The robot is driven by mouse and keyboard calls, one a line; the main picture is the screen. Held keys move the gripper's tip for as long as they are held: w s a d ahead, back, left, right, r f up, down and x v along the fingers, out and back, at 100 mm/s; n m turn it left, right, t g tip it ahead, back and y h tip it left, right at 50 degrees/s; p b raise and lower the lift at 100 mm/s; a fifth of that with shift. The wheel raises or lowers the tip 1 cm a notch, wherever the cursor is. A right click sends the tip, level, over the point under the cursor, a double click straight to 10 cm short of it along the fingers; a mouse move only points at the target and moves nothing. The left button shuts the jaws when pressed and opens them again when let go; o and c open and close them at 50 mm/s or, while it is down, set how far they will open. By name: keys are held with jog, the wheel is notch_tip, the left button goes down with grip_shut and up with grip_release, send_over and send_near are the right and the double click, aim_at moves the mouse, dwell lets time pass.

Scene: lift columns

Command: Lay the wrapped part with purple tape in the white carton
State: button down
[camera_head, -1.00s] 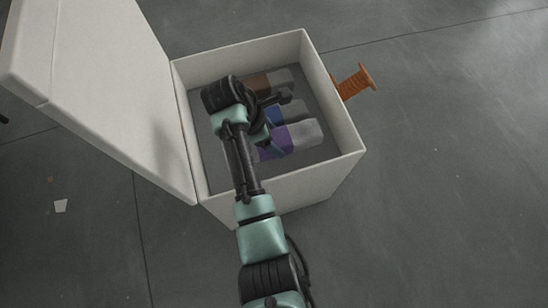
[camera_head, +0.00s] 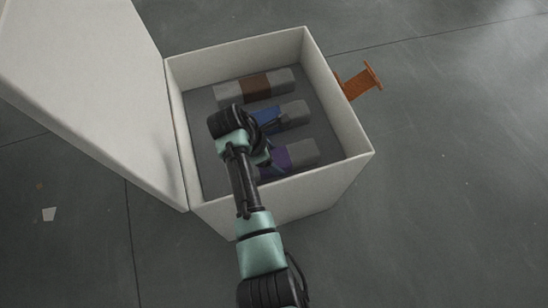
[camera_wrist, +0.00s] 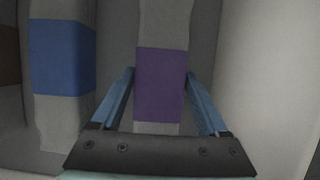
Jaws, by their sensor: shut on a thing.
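The white carton (camera_head: 348,128) stands open on the floor with its lid swung to the left. The wrapped part with purple tape (camera_head: 300,152) lies lengthwise inside it, along the near wall. In the wrist view its purple tape (camera_wrist: 161,88) is between the two blue fingers of my gripper (camera_wrist: 160,76), which is shut on it. I cannot tell whether the part touches the carton floor. In the head view my arm hides the part's left end and most of the gripper.
A wrapped part with blue tape (camera_head: 294,110) lies beside the purple one, with a gap between. A part with brown tape (camera_head: 254,87) lies along the far wall. An orange spool-like thing (camera_head: 361,82) is outside the carton's right wall.

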grip_release()
jog(key=p+v, duration=0.6)
jog(key=v, duration=0.6)
jog(key=shift+r, duration=0.1)
